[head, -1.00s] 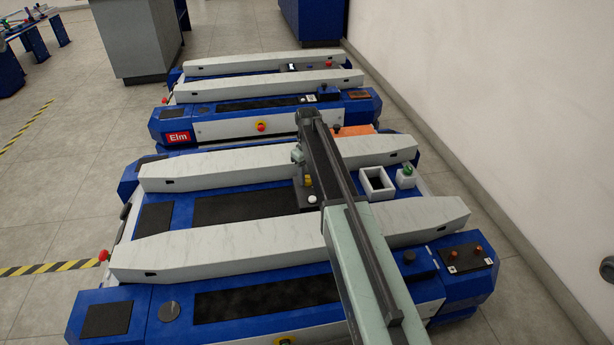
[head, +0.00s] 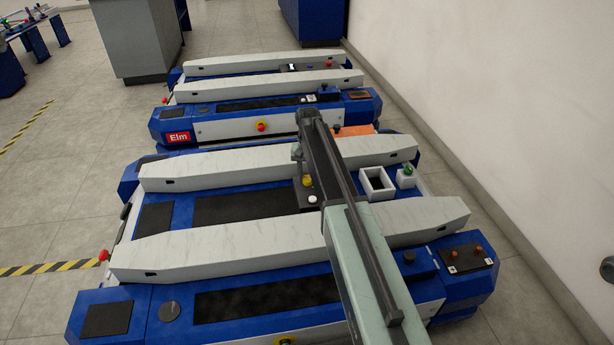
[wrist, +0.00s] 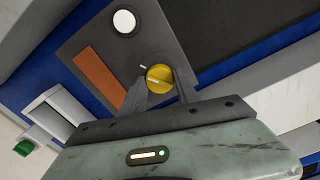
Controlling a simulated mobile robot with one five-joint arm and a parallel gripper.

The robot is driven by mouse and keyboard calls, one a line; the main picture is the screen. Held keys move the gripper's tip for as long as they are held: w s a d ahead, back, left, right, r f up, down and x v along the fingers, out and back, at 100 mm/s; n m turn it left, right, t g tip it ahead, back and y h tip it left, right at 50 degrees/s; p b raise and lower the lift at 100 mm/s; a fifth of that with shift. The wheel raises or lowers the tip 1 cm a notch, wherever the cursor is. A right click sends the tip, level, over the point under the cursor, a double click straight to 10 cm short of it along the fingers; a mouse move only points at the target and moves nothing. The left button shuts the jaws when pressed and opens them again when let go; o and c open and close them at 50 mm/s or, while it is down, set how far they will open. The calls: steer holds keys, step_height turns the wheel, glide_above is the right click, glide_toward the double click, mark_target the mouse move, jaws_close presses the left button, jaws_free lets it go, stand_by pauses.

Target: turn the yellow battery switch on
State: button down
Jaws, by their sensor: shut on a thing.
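The yellow battery switch (wrist: 158,78) is a round knob with a pale line on its face, set in a dark panel (wrist: 95,47). A short white mark is on the panel beside the knob. In the head view the switch (head: 307,181) shows on the near cart, partly beside my arm. My gripper (wrist: 161,88) is shut on the knob, one finger on each side. In the head view my gripper (head: 299,158) is small and its fingers are hard to make out.
The panel also carries a white round button (wrist: 124,21) and an orange-brown strip (wrist: 100,76). A white open box (head: 377,183) and a green knob on a white block (head: 407,176) stand to the right. Pale rails (head: 290,162) run along both sides of the panel.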

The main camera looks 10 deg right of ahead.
mark_target(308, 177)
steer(key=shift+m, duration=0.8)
steer(key=c, duration=0.9)
jaws_free()
steer(key=shift+r, duration=0.1)
step_height(308, 177, up, 8)
steer(key=p, duration=0.8)
steer(key=shift+f, duration=0.2)
